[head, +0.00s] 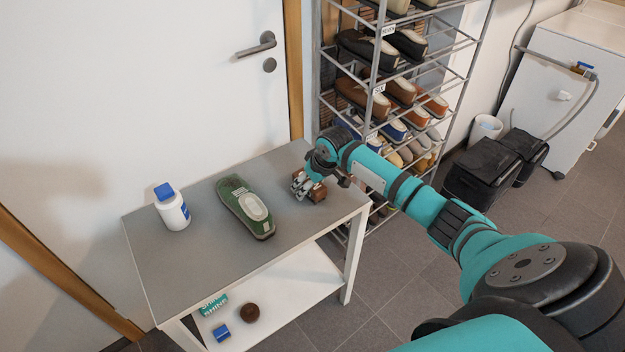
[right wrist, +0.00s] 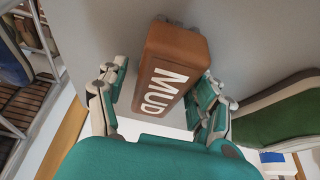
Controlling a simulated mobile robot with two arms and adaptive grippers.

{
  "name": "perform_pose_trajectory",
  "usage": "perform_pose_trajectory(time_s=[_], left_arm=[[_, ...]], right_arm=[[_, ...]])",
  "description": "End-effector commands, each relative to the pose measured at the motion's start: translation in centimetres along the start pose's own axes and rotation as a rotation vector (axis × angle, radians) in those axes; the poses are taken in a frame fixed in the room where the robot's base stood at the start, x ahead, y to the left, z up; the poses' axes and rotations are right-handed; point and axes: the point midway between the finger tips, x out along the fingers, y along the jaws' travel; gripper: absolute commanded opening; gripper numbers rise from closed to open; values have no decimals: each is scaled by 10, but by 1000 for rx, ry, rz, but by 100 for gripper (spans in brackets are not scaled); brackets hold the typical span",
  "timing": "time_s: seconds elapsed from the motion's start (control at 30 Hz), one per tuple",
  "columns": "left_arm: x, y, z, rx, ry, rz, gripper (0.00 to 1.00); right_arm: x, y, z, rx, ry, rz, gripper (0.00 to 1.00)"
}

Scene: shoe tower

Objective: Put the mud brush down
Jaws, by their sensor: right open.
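The mud brush (head: 318,192) is a brown block at the right end of the grey table top (head: 192,258). In the right wrist view the brush (right wrist: 172,62) shows the white letters MUD and appears to rest on the grey surface. My right gripper (head: 307,187) is at the brush, with its fingers on either side. In the right wrist view the gripper (right wrist: 164,80) is open, with a gap at the left finger; the right finger is close to the brush, and I cannot tell if it touches. My left gripper is not in view.
A green shoe (head: 245,205) lies mid-table, left of the brush. A white bottle with a blue cap (head: 173,208) stands further left. The lower shelf (head: 300,283) holds a teal box, a blue block and a brown round thing. A shoe rack (head: 322,70) stands behind the table's right end.

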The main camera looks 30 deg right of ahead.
Motion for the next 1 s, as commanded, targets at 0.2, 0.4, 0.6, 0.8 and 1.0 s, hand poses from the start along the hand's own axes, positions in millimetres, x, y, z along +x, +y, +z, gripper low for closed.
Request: perform_pose_trajectory(time_s=[0.2, 0.4, 0.6, 0.8, 1.0], left_arm=[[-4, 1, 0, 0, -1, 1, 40], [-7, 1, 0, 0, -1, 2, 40], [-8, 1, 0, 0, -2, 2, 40], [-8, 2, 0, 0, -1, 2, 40], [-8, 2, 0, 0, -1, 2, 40]], right_arm=[[-33, 1, -2, -3, 4, 2, 67], [-77, 1, -2, -2, 4, 3, 67], [-109, 0, -1, -1, 2, 1, 67], [-121, 0, -1, 0, 0, 0, 67], [-122, 0, -1, 0, 0, 0, 67]])
